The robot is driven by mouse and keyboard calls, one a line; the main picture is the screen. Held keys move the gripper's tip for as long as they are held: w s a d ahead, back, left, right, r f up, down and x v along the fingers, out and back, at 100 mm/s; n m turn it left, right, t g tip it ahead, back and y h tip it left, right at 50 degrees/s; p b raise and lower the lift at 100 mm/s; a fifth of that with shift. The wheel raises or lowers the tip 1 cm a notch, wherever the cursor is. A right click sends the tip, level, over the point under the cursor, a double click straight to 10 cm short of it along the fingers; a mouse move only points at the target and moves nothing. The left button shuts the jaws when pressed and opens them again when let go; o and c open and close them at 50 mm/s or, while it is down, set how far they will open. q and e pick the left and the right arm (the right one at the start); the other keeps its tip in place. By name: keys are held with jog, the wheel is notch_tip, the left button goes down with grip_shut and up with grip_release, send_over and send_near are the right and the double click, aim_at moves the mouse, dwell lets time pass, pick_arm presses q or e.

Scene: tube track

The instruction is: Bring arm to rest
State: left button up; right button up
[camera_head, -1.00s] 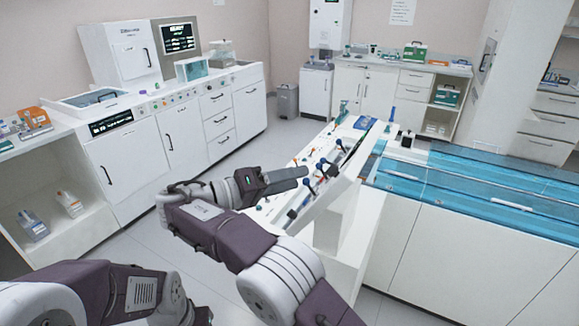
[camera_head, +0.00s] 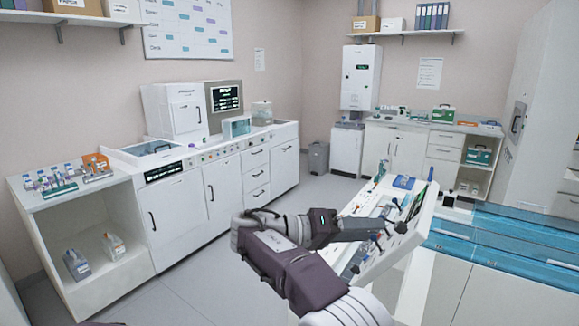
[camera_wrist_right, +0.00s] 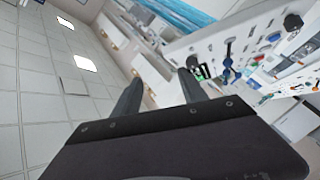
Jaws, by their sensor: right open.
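My right arm comes in from the bottom of the head view. Its gripper (camera_head: 366,229) points right, in front of the white sloped panel (camera_head: 408,232) with its knobs and fittings. In the right wrist view the two dark fingers of the gripper (camera_wrist_right: 160,92) stand apart with nothing between them. The panel shows beyond them at the right, with a blue knob (camera_wrist_right: 228,62) and a black knob (camera_wrist_right: 292,22). I cannot tell the exact gap between the gripper and the panel. My left gripper is not in view.
A blue-topped bench (camera_head: 510,232) stands at the right. White cabinets (camera_head: 185,205) with lab devices line the left wall, and a shelf unit (camera_head: 95,255) stands at far left. A grey bin (camera_head: 319,158) is at the back. The floor (camera_head: 210,275) between is clear.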

jog(key=s+d+r+g+p, duration=0.1)
jog(key=s+d+g, duration=0.15)
jog(key=d, duration=0.45)
jog(key=s+d+f+n+g+y+p, duration=0.25)
jog(key=s+d+f+y, duration=0.35)
jog(key=s+d+f, duration=0.3)
jog(key=s+a+f+y+p, duration=0.1)
jog(key=s+a+f+y, duration=0.5)
jog(key=s+f, duration=0.45)
jog(key=w+a+f+n+t+y, duration=0.1)
jog(key=a+f+n+t+y, duration=0.1)
jog(key=a+f, duration=0.6)
jog(key=shift+w+a+f+t+y, duration=0.2)
jog(key=shift+w+f+t+y, duration=0.25)
jog(key=shift+y, duration=0.75)
jog(key=shift+s+r, duration=0.15)
